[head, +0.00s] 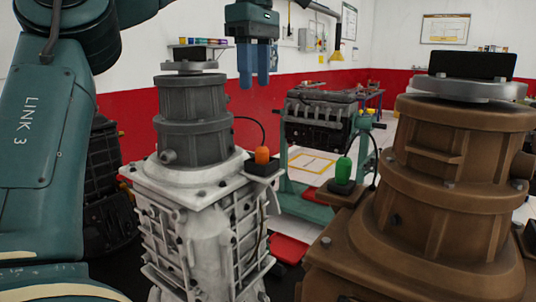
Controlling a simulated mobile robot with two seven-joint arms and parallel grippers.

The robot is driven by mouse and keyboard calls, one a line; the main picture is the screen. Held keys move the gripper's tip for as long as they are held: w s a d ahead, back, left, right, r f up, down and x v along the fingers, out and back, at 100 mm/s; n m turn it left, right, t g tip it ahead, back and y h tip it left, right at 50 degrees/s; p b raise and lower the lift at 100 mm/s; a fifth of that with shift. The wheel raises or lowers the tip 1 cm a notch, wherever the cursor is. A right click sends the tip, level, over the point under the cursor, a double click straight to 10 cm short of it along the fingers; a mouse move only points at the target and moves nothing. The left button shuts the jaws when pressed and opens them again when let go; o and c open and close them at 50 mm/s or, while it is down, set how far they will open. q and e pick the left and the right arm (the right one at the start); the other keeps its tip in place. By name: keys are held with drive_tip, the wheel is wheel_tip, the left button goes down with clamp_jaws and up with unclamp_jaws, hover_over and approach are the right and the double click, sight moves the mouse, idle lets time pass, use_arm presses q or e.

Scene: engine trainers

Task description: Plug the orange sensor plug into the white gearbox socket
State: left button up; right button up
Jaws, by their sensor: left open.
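The orange sensor plug (262,155) stands upright on a small dark block (263,169) at the right edge of the white gearbox (205,235). A thin black cable runs from near the plug toward the grey housing (193,115) on top of this gearbox. My left gripper (255,82) is open and empty, with its blue fingers pointing down. In the picture it is above the plug and clear of it. I cannot clearly make out the white gearbox's socket; a short round boss (168,157) shows low on the grey housing. My right gripper is out of view.
A brown gearbox (450,190) fills the right side, with a green plug (343,170) on a dark block at its left edge. An engine on a green stand (310,208) is behind, between the gearboxes. A dark engine (108,200) stands behind my arm at left.

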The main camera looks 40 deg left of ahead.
use_arm(q)
hover_over(262, 157)
drive_tip(key=a, duration=0.2)
wheel_tip(262, 157, down, 8)
drive_tip(key=shift+w+a, duration=0.1)
drive_tip(key=shift+w, duration=0.35)
drive_tip(key=shift+d+f, duration=0.25)
drive_tip(key=shift+f, duration=1.1)
drive_tip(key=shift+d+f, duration=0.2)
drive_tip(key=shift+f, duration=1.1)
drive_tip(key=shift+c, duration=0.2)
drive_tip(key=c, duration=1)
drive_tip(key=shift+r, duration=0.1)
